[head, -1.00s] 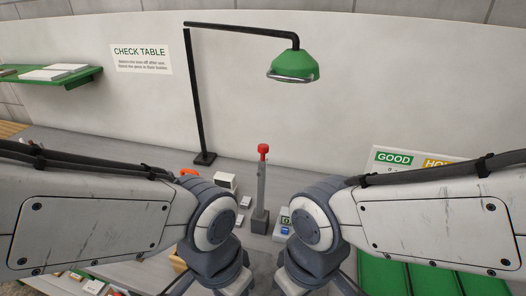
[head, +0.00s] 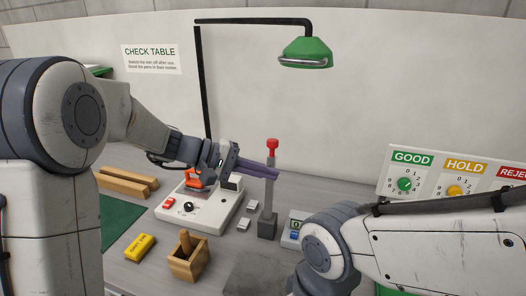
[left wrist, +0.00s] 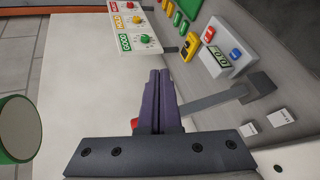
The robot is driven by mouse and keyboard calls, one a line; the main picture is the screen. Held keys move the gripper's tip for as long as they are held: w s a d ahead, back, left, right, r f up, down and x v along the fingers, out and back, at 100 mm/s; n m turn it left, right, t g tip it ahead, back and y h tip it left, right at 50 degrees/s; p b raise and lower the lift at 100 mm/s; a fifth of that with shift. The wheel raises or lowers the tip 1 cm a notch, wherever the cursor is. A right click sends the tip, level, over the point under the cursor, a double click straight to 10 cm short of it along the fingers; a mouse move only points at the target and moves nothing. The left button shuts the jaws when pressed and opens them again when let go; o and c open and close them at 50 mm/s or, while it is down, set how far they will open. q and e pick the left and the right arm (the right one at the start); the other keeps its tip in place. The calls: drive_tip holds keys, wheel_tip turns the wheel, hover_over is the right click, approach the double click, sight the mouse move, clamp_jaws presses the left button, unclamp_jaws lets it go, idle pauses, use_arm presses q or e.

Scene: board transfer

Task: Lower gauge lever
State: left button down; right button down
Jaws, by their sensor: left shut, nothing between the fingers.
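The gauge lever (head: 268,202) stands upright, a grey bar with a red knob (head: 272,145) on top and a dark base block (head: 267,226). My left gripper (head: 276,174) is shut and empty, its purple fingers crossing the bar just below the knob. In the left wrist view the shut fingers (left wrist: 158,78) hide the bar's upper part. The lower bar (left wrist: 212,100) shows to their right and a bit of the red knob (left wrist: 134,124) to their left. I cannot tell whether the fingers touch it. The gauge box (left wrist: 222,50) has a green display. My right gripper is out of view.
A white instrument (head: 190,212) with a red switch lies under my left arm. A wooden holder (head: 188,262), a yellow block (head: 140,247) and wooden bars (head: 128,183) are nearby. A green lamp (head: 306,52) hangs above. A GOOD/HOLD/REJECT dial board (head: 430,172) stands at right.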

use_arm(q)
drive_tip(key=w+a+r+n+t+h+b, duration=0.1)
drive_tip(key=w+a+r+n+t, duration=0.1)
drive_tip(key=w+a+t, duration=0.4)
drive_tip(key=w+a+n, duration=0.1)
drive_tip(key=w+a, duration=0.3)
drive_tip(key=shift+w+a+r+h, duration=0.2)
drive_tip(key=shift+w+a+h, duration=0.1)
drive_tip(key=shift+a+h, duration=0.1)
drive_tip(key=shift+d, duration=0.1)
drive_tip(key=r+p+x, duration=0.1)
drive_tip(key=p+x, duration=0.3)
drive_tip(key=x, duration=0.6)
drive_tip(key=s, duration=0.2)
drive_tip(key=s+p, duration=0.1)
drive_tip(key=shift+s+d+f, duration=0.35)
drive_tip(key=shift+s+f, duration=0.05)
